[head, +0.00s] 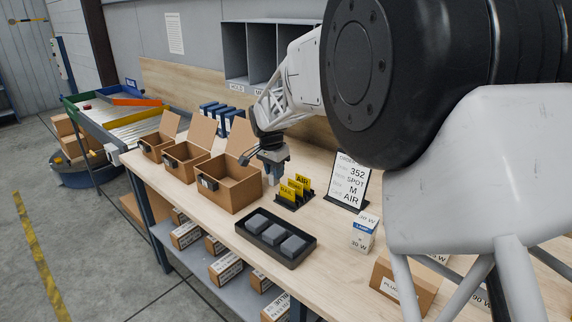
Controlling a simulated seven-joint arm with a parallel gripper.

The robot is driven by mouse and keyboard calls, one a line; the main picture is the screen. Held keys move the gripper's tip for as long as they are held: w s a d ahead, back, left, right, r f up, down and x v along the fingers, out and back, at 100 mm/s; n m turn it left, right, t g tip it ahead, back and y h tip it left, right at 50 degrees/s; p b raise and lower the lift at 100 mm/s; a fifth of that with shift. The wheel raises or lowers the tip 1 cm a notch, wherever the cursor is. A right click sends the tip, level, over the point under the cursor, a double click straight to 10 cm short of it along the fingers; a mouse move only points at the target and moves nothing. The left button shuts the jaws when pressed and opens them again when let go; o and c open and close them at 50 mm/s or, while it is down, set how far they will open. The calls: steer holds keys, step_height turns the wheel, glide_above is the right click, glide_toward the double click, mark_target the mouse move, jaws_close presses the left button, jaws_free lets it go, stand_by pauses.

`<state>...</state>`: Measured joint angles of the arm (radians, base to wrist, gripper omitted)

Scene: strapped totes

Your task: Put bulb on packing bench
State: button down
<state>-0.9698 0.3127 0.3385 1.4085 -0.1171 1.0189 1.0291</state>
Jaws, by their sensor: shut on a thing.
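The packing bench (335,250) has a light wood top and runs across the middle of the head view. My gripper (272,180) points down over the bench, just right of the nearest open carton and behind the dark tray. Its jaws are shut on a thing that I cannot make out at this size. I cannot identify a loose bulb in view. A small white and blue lamp box (363,233) marked 30 W stands on the bench to the right, apart from my gripper.
Open cartons (230,185) stand left of my gripper. A dark tray (275,238) with grey blocks lies at the front edge. Yellow cards in a black holder (295,192) and an order sign (348,182) stand close right. A brown plug box (405,285) is nearer me.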

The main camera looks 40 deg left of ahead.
mark_target(272, 185)
steer(key=shift+f, duration=2.3)
steer(key=shift+f, duration=0.1)
steer(key=shift+f, duration=3.3)
steer(key=shift+f, duration=0.6)
steer(key=c, duration=0.8)
jaws_free()
steer(key=shift+r, duration=0.1)
steer(key=shift+s+r, duration=0.2)
steer(key=shift+r, duration=1.05)
steer(key=shift+s+r, duration=0.15)
steer(key=shift+r, duration=1.1)
steer(key=shift+s+r, duration=0.2)
steer(key=shift+r, duration=1.05)
